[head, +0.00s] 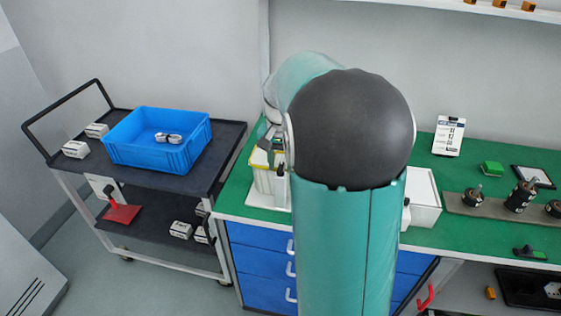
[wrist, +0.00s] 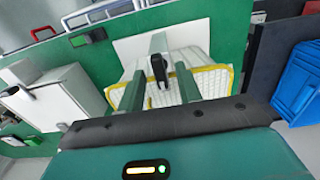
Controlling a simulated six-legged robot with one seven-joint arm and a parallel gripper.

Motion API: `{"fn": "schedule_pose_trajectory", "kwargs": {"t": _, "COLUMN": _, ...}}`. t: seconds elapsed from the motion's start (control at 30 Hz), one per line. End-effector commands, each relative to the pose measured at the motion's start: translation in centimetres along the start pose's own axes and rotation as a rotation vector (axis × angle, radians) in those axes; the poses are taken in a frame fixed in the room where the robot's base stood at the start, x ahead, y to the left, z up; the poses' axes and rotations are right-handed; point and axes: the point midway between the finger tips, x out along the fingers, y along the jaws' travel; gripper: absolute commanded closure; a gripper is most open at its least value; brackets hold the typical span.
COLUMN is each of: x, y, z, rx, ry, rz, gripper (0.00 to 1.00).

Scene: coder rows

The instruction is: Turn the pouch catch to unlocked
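In the wrist view a black catch lever (wrist: 162,74) sits on a grey upright post, its long side running roughly up and down the picture. Behind it lies a white, grid-patterned pouch piece with a yellow rim (wrist: 229,80), on a white base plate (wrist: 126,48). My gripper (wrist: 160,70) is open, with one green finger on each side of the lever. I see gaps beside the lever and cannot tell whether either finger touches it. In the head view the yellow-rimmed piece (head: 262,177) shows left of my arm, which hides much of it and the catch.
A white box (head: 424,197) stands on the green bench (head: 457,238) right of my arm. A dark cart (head: 228,140) with a blue bin (head: 150,155) stands left. A rail with black tool holders (head: 519,196) lies on the bench's right.

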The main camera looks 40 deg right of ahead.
Motion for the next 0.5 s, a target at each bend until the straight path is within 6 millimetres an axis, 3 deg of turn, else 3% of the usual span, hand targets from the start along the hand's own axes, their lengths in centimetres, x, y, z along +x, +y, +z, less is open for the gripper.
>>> {"fn": "schedule_pose_trajectory", "kwargs": {"t": 0.2, "x": 0.04, "y": -0.03, "z": 0.00, "rx": 0.000, "ry": 0.000, "rz": 0.000, "gripper": 0.65}}
{"fn": "schedule_pose_trajectory", "kwargs": {"t": 0.4, "x": 0.02, "y": -0.01, "z": 0.00, "rx": 0.000, "ry": 0.000, "rz": 0.000, "gripper": 1.00}}
{"fn": "schedule_pose_trajectory", "kwargs": {"t": 0.5, "x": 0.01, "y": -0.01, "z": 0.00, "rx": 0.000, "ry": 0.000, "rz": 0.000, "gripper": 1.00}}
